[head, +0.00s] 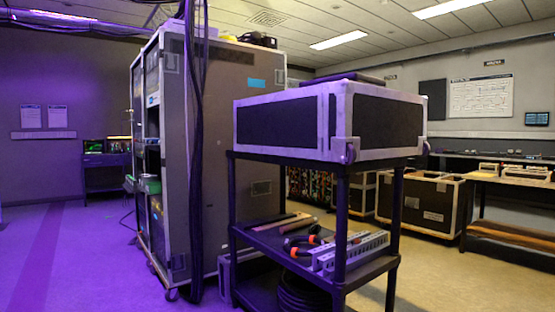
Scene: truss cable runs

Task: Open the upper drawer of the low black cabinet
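I cannot pick out the low black cabinet or its upper drawer with certainty in the head view. A low dark piece of furniture (104,174) stands at the back left with lit screens on it, too small and dim to show any drawer. A black road case with pale edges (382,121) lies on top of a black cart, and no drawer shows on it. My gripper is not in view.
The black cart (341,225) with cables and a power strip (358,250) stands close ahead. A tall wheeled rack case (225,150) is behind it. A trunk (425,200) and a table (515,184) are at right. The purple-lit floor (75,260) at left is open.

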